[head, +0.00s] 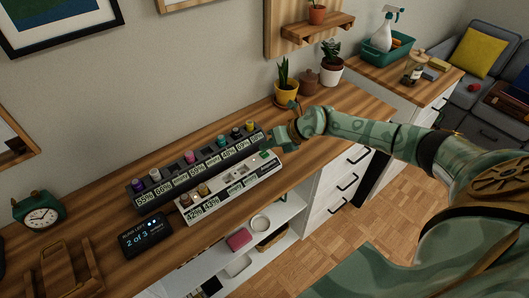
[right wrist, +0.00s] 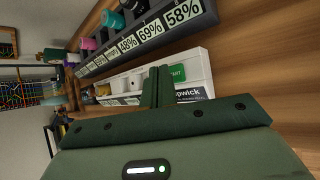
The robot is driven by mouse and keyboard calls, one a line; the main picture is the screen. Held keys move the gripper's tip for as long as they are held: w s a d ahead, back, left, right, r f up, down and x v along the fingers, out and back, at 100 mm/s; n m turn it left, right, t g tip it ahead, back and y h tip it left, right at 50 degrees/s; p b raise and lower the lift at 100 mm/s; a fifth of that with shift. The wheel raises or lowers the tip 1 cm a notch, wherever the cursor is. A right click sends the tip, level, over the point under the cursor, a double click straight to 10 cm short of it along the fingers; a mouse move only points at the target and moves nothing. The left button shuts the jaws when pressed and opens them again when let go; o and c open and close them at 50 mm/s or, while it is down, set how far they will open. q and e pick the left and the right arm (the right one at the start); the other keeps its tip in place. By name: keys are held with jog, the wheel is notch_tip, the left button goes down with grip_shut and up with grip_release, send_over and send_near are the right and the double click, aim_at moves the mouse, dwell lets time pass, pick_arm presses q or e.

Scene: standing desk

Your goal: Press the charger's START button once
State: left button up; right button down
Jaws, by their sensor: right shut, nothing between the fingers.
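The white charger (head: 222,192) lies on the wooden desk, in front of a dark rack. Its green START button (right wrist: 178,73) is at the charger's right end; in the head view the green patch (head: 265,153) sits just under my right gripper. My right gripper (head: 272,146) is shut and empty. In the right wrist view its closed fingers (right wrist: 157,86) stand right beside the button and cover part of its left edge; I cannot tell whether they touch it. Two cells (head: 197,192) stand in the charger's left slots. My left gripper is not in view.
The dark rack (head: 160,201) holds several coloured cells above percent labels. A small display (head: 145,233) reads "2 of 3". A green clock (head: 40,213) stands at the left. Potted plants (head: 286,84) stand behind my right gripper. Bare desk lies right of the charger.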

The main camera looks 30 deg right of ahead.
aim_at(268, 154)
notch_tip(268, 154, up, 5)
jog(key=p, duration=0.4)
jog(key=shift+r+p, duration=0.1)
jog(key=shift+p, duration=0.2)
dwell(0.8)
